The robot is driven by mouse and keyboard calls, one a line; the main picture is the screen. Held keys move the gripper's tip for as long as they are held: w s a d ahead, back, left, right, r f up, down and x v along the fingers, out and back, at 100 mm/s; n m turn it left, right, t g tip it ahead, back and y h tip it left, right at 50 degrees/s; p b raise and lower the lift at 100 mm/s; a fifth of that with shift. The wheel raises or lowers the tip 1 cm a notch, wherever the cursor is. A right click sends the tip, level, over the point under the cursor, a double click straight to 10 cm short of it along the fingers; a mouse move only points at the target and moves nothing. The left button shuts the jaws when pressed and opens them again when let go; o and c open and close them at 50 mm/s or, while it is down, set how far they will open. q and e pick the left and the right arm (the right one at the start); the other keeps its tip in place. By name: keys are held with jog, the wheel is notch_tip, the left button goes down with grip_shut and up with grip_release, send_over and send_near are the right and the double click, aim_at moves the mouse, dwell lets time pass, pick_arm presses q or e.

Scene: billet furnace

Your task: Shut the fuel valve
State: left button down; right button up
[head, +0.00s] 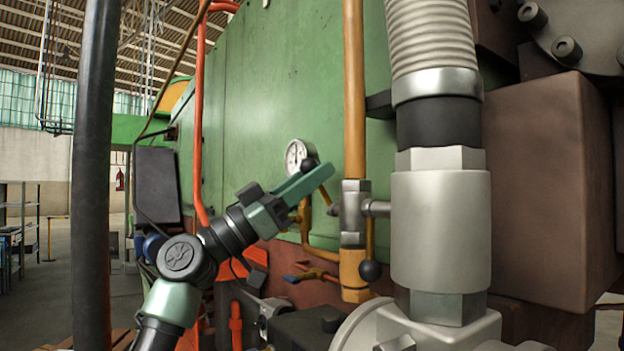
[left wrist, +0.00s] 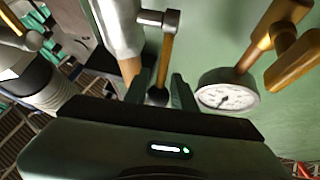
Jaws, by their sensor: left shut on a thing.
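A metal valve body (head: 355,208) sits on the upright yellow pipe (head: 354,90) beside the green wall. A yellow lever (head: 328,198) slants up and left from near it to a black ball knob (head: 309,164). My left gripper (head: 318,176) is at this knob, its fingers partly hiding it and the lever. In the left wrist view, the lever (left wrist: 166,60) runs from a metal stub (left wrist: 158,18) to the dark knob (left wrist: 157,97) between the fingers of my left gripper (left wrist: 161,92), which is shut on it. My right gripper is not in view.
A dial gauge (head: 297,155) is close behind my left gripper. A second black knob (head: 371,270) hangs on a lever right of the yellow pipe. A thick light-grey fitting (head: 440,230) stands farther right. A red hose (head: 199,120) runs down the left side.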

pick_arm(q)
jog(key=shift+r, duration=0.15)
jog(key=c, duration=1.5)
grip_release()
jog(key=shift+o, duration=0.2)
jog(key=shift+d, duration=0.1)
jog(key=b+v, duration=0.3)
jog(key=v, duration=0.5)
